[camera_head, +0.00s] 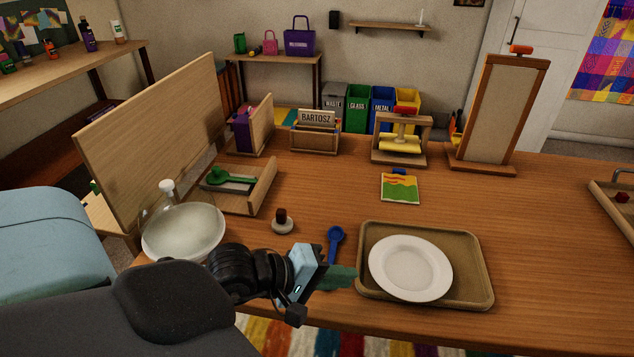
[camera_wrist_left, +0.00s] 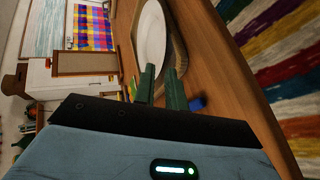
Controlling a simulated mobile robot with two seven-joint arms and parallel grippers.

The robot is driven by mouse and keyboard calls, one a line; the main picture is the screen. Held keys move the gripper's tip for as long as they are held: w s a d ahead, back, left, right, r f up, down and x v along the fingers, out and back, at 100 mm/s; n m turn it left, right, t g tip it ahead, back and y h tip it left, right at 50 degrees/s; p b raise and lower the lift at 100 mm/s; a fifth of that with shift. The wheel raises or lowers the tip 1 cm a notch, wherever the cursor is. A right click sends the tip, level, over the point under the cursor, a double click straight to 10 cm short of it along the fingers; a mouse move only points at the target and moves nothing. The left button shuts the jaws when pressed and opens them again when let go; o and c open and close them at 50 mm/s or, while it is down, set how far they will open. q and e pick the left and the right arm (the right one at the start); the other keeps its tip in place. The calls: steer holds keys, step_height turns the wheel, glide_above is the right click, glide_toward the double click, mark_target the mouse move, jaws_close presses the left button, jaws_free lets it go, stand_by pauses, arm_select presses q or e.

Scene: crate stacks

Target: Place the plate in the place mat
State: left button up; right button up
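The white round plate (camera_head: 411,267) lies on a tan, rimmed tray (camera_head: 478,282) at the front of the wooden table. It sits in the left and middle part, and its near edge reaches the tray's front rim. My left gripper (camera_head: 350,277) is just left of the tray, its green fingers pointing at the plate. In the left wrist view the fingers (camera_wrist_left: 161,82) are apart with a narrow gap, and the plate (camera_wrist_left: 152,38) shows beyond their tips. Nothing is clearly held. I cannot pick out a separate place mat; only the tray is under the plate. My right gripper is out of view.
A blue scoop (camera_head: 335,241) and a dark-knobbed stamp (camera_head: 282,223) lie left of the tray. A glass bowl (camera_head: 184,231) stands farther left. A colourful picture card (camera_head: 400,188) lies behind the tray, with a small press (camera_head: 401,140) farther back. The table right of the tray is mostly clear.

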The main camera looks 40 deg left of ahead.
arm_select(q)
steer(key=shift+v, duration=2.5)
